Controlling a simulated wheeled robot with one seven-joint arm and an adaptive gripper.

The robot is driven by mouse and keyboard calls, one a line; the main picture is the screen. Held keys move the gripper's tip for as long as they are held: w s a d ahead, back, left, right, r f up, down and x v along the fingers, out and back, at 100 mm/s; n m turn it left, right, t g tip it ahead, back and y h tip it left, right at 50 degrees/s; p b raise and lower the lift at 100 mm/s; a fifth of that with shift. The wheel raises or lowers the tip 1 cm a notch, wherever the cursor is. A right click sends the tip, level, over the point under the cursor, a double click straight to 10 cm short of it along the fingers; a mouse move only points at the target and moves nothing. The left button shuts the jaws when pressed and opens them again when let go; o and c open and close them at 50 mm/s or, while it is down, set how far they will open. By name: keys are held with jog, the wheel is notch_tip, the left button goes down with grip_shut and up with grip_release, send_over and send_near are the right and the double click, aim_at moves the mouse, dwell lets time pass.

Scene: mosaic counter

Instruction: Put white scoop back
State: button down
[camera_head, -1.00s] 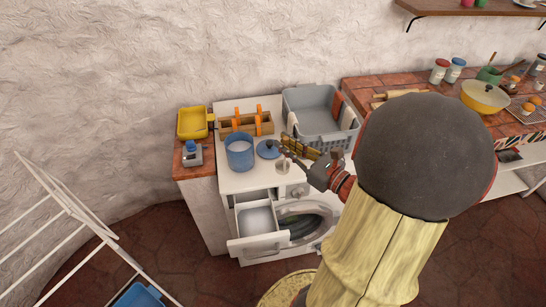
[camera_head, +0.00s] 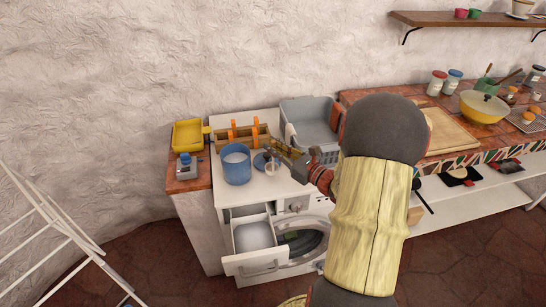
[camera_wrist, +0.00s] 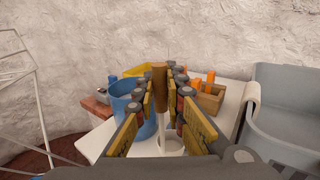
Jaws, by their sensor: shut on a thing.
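The white scoop (camera_wrist: 171,143) hangs below my gripper (camera_wrist: 161,88). Its upright handle, with a brown upper end, is between the shut fingers. In the head view the scoop (camera_head: 270,168) shows just under my gripper (camera_head: 275,149), in front of the blue lid (camera_head: 259,160). The blue canister (camera_head: 237,168) stands open on the white machine top, left of the scoop, with pale contents inside. In the wrist view the canister (camera_wrist: 121,101) is left of the fingers. I cannot tell whether the scoop touches the top.
A wooden caddy (camera_head: 247,137) with orange handles stands behind the canister. A grey basket (camera_head: 310,122) is at the back right. A yellow tub (camera_head: 187,134) and small blue-grey bottle (camera_head: 186,167) sit left. The machine's drawer (camera_head: 253,238) is open below.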

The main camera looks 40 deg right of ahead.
notch_tip(320, 180, down, 4)
jog(key=shift+w+d+r+b, duration=0.1)
jog(key=shift+w+r+b, duration=0.05)
jog(key=shift+b, duration=0.8)
jog(key=shift+r, duration=0.1)
jog(key=c, duration=2.3)
grip_release()
jog(key=o, duration=0.4)
jog(key=shift+o, duration=0.3)
